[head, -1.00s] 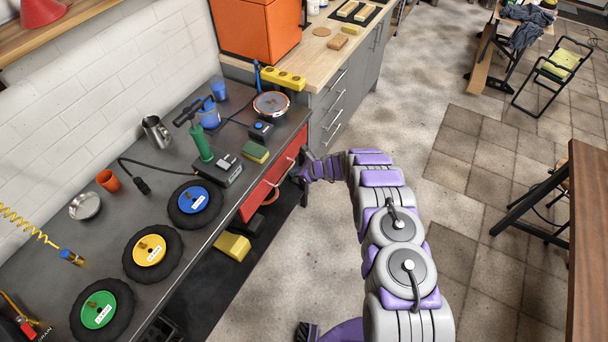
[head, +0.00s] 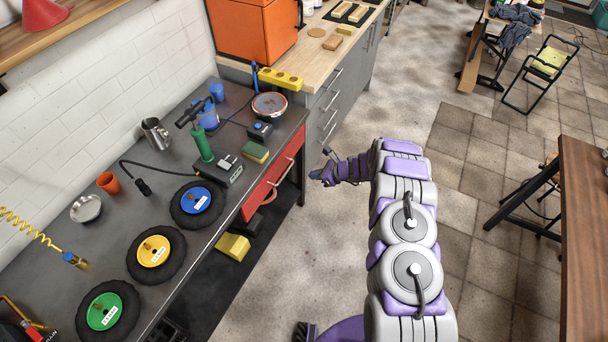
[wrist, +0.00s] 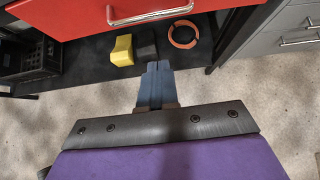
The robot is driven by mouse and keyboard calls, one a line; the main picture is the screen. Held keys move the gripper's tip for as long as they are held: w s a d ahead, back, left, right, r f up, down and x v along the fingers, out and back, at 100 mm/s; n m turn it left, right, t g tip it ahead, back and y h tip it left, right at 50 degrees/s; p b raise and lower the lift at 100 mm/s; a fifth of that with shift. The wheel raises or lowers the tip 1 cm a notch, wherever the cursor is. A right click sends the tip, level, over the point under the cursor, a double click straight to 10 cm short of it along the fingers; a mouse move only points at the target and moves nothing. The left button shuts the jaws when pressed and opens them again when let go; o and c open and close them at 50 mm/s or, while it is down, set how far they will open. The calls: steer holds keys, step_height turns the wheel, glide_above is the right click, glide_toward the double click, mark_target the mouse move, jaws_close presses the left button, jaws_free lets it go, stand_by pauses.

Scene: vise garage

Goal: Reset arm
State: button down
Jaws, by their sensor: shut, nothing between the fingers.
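My gripper (head: 322,174) is at the end of my purple and grey arm in the head view, over the floor just right of the workbench. In the wrist view its blue-grey fingers (wrist: 157,72) are together, with nothing between them. They point toward the low shelf (wrist: 95,72) under the bench. The red drawer (head: 268,184) is in front of the fingers, and its metal handle also shows in the wrist view (wrist: 150,17). The fingers appear apart from the drawer and its handle.
The workbench (head: 120,235) holds several wheels, a green pump (head: 201,145) and a pan (head: 269,105). A yellow block (wrist: 122,50) and an orange ring (wrist: 184,34) lie under the drawer. A wooden table (head: 583,240) stands at right.

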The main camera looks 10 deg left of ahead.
steer(key=s+r+n+g, duration=0.1)
steer(key=s+r+n, duration=0.4)
steer(key=r, duration=0.5)
steer(key=s+r+n+g+h, duration=0.1)
steer(key=s+r+n+g, duration=0.15)
steer(key=s+r, duration=0.6)
steer(key=s+r+n+g, duration=0.1)
steer(key=s+r+n, duration=0.3)
steer(key=r, duration=0.8)
steer(key=s+d+r+n+h, duration=0.2)
steer(key=s+d, duration=0.4)
steer(key=s, duration=0.5)
steer(key=s+d+r+n+h, duration=0.3)
steer(key=s+d+r+n, duration=0.2)
steer(key=s, duration=0.6)
steer(key=s+d+r+n+h, duration=0.3)
steer(key=s+d, duration=0.5)
steer(key=s, duration=0.3)
steer(key=shift+d+r, duration=0.2)
steer(key=shift+r, duration=0.1)
steer(key=shift+g, duration=0.25)
